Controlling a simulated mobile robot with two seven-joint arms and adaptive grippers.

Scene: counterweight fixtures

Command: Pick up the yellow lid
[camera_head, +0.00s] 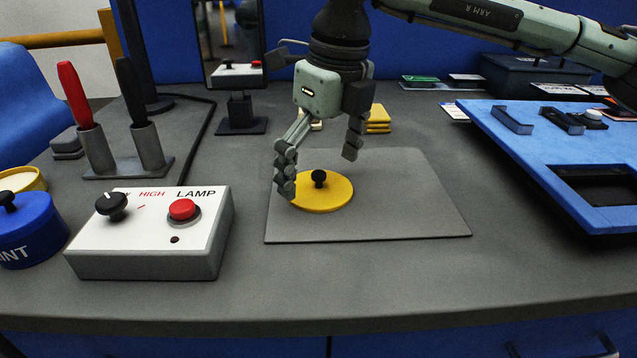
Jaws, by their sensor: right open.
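The yellow lid (335,199) lies flat on a grey mat (410,210) in the middle of the table. It is a round disc with a black knob (319,179) standing up at its centre. My right gripper (318,172) points down over the lid, with its fingers wide apart and nothing held. Its left finger hangs in front of the lid's left edge; I cannot tell whether it touches. Its right finger is behind and to the right of the knob. My left gripper is not in view.
A white lamp box (150,230) with a red button stands left of the mat. A blue pot (30,230) and a holder with red and black handles (125,150) are farther left. A blue tray (560,165) is at right. Yellow blocks (378,119) lie behind. The table front is clear.

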